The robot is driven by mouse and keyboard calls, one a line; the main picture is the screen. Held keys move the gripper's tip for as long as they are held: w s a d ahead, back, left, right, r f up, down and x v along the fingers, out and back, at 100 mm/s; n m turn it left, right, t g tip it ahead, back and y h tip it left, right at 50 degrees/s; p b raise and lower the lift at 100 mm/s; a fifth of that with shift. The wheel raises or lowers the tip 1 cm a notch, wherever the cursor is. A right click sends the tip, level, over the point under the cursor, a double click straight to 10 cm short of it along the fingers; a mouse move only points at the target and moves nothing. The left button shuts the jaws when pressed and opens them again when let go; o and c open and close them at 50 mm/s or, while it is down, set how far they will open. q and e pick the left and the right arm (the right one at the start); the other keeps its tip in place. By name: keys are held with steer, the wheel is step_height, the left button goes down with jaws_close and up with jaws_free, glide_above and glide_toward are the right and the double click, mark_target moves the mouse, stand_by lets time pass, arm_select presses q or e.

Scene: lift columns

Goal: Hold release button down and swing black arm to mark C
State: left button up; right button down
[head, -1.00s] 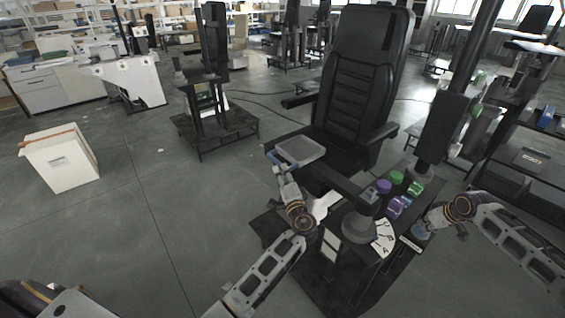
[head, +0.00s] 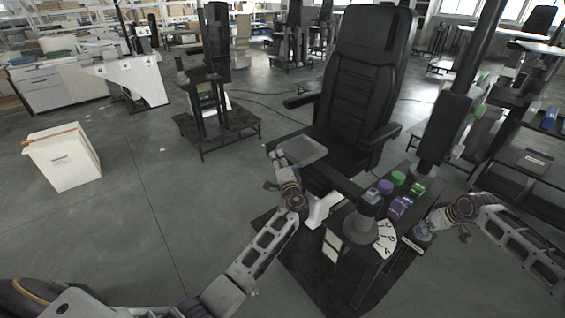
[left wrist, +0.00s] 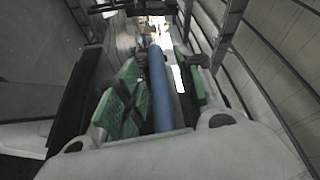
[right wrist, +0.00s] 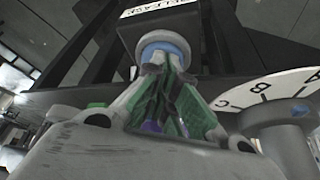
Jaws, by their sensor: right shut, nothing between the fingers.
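The black arm (head: 345,186) runs from its round grey pivot (head: 360,228) toward the upper left and ends by a grey tray (head: 305,152). A white dial (head: 386,240) with lettered marks, including A, B and C, sits beside the pivot. My left gripper (head: 273,156) is at the tray's left end; its open fingers straddle a blue bar (left wrist: 161,92), with gaps beside it. My right gripper (right wrist: 160,62) is shut and empty, its fingertips at the blue-and-white release button (right wrist: 165,42) under the RELEASE label. Whether the button is pressed down I cannot tell.
A black chair (head: 362,85) stands right behind the tray. A thick black column (head: 450,120) rises on the right. The floor at left is clear up to a white bin (head: 62,158).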

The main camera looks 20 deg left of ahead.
arm_select(q)
jaws_close()
steer(key=shift+s, duration=0.15)
steer(key=s+d+n+g+y, duration=0.1)
steer(key=s+n+g+y, duration=0.5)
steer(key=s, duration=1.2)
steer(key=shift+g, duration=0.8)
steer(key=shift+d, duration=0.1)
